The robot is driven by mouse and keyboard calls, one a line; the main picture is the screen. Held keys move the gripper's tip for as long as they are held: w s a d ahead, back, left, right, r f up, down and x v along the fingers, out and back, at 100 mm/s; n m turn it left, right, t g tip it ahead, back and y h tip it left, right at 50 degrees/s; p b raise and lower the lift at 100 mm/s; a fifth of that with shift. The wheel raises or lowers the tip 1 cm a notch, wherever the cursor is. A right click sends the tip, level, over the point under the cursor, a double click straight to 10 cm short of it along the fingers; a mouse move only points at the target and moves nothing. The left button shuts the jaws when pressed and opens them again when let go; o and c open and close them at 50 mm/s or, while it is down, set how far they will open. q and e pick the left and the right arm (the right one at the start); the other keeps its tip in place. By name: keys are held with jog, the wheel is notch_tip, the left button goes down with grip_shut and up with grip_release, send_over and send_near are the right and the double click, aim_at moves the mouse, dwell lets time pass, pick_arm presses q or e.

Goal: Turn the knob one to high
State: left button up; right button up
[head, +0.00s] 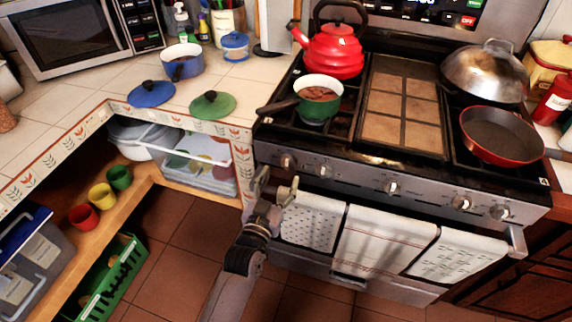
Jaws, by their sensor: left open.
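The stove (345,178) has a row of several knobs along its front panel. The leftmost knob (287,161) is at the panel's left end, and a second knob (322,170) is just right of it. No readable label tells which is knob one, and the knob settings are too small to read. My left gripper (277,181) is open and empty, in front of and just below the leftmost knob. Its fingers point up toward the panel, and I see no contact with the knob. My right gripper is out of view.
A green pot (318,108) sits on the front left burner, its handle pointing left. A red kettle (333,52) stands behind it. A red pan (500,137) is at the right. Towels (385,240) hang on the oven rail below the knobs. Open shelves (140,190) are at the left.

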aim_at(285, 165)
pick_arm(q)
jog(key=x, duration=0.5)
jog(key=shift+w+d, duration=0.15)
jog(key=shift+w, duration=0.2)
jog(key=shift+c, duration=0.4)
jog(key=c, duration=1)
jog(key=n, duration=0.4)
jog(key=shift+a+p, duration=0.2)
jog(key=shift+p, duration=0.1)
jog(key=shift+w+a+f+n, duration=0.1)
jog(key=shift+n, duration=1.1)
jog(key=shift+a+f+n, duration=0.1)
jog(key=shift+n, duration=1.1)
